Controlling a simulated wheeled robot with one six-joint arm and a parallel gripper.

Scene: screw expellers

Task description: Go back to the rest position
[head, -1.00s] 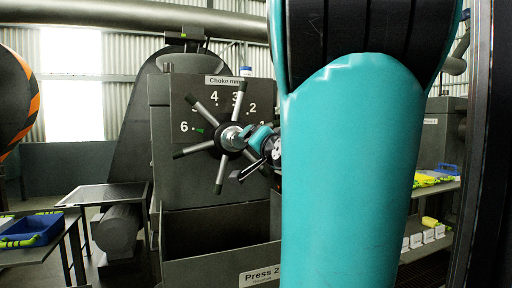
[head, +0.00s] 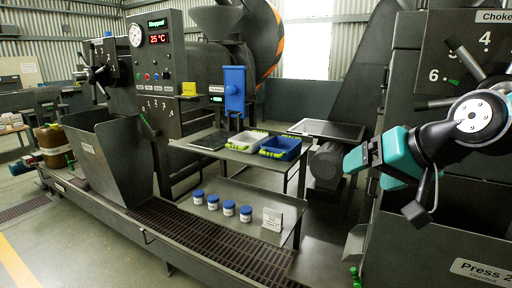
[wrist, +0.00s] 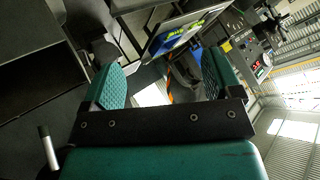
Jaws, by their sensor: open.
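My gripper (head: 372,158) is at the right of the head view, a teal end on a black and grey wrist. It is held out in front of the Press 2 machine (head: 405,240), above the floor-level parts. In the wrist view my gripper (wrist: 165,82) shows two teal fingers with textured pads, spread apart with nothing between them. The choke handwheel's spokes (head: 462,55) show partly at the right edge, beside the dial numbers. My wrist hides the wheel's hub. The gripper looks apart from the wheel.
A table holds a blue tray (head: 280,148) and a pale tray (head: 246,142). Several blue-lidded jars (head: 229,208) stand on a lower shelf. A control panel (head: 158,75) and hopper (head: 115,165) stand at the left.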

